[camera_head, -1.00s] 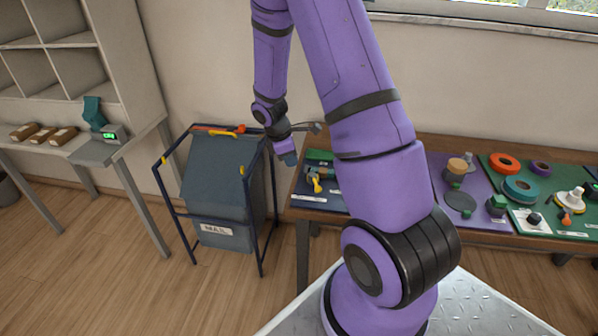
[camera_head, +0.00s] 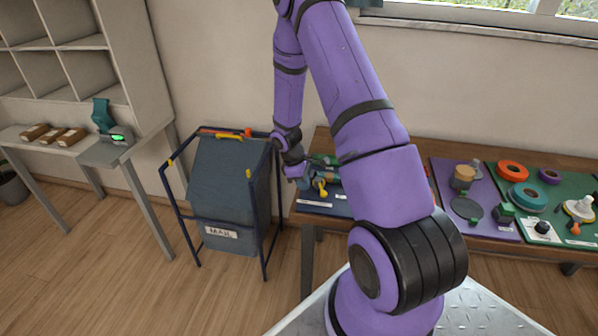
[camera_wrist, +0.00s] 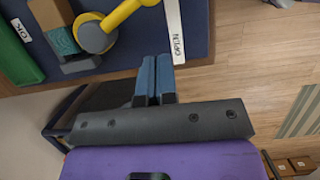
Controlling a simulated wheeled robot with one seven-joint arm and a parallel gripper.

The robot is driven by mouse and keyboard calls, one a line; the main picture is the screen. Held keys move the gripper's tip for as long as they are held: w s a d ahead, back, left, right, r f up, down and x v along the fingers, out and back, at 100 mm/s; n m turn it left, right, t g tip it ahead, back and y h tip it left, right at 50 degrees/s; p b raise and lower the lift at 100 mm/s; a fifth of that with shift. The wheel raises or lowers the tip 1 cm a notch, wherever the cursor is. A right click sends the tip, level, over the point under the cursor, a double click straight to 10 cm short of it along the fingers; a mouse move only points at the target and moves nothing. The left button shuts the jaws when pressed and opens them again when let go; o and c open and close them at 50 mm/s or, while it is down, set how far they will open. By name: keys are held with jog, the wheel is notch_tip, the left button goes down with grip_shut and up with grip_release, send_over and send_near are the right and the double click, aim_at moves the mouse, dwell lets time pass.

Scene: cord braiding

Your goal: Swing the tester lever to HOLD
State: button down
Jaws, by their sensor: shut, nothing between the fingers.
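The tester lever (camera_head: 320,188) is yellow and sits at the left end of the table. In the wrist view the lever (camera_wrist: 127,13) runs up and right from a round yellow hub (camera_wrist: 94,36) on a grey and teal body (camera_wrist: 62,38). My gripper (camera_wrist: 153,62) is shut and empty, its blue fingers pressed together. In the wrist view the fingers are below and right of the lever, with a visible gap between them. In the head view my gripper (camera_head: 304,183) is close to the lever's left side. Contact cannot be told there. The lever's far end is cut off in the wrist view.
A dark blue board (camera_wrist: 185,40) carries a white label (camera_wrist: 174,30) right of the lever and a green block (camera_wrist: 14,62) at left. A mail bin (camera_head: 228,185) in a blue frame stands left of the table. Coloured parts lie on mats further right.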

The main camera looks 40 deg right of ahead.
aim_at(322, 191)
jog(key=shift+s+d+f, duration=0.1)
jog(key=shift+s+d, duration=0.45)
jog(key=shift+s, duration=0.25)
jog(key=shift+s+d+f, duration=0.1)
jog(key=shift+s+d, duration=0.45)
jog(key=shift+s, duration=0.2)
jog(key=shift+s+d+n, duration=0.35)
jog(key=shift+s+n, duration=0.1)
jog(key=shift+n, duration=0.05)
jog(key=shift+s+d+f+n, duration=0.1)
jog(key=shift+s+d+n, duration=0.25)
jog(key=shift+n, duration=0.25)
jog(key=shift+w+a, duration=0.1)
jog(key=shift+a, duration=0.05)
jog(key=shift+w+a, duration=0.25)
jog(key=w+a+r, duration=0.2)
jog(key=shift+w+a, duration=0.15)
jog(key=shift+w, duration=0.25)
jog(key=v, duration=0.8)
jog(key=shift+s+a+r, duration=0.15)
jog(key=shift+a+r, duration=0.1)
jog(key=shift+r, duration=0.2)
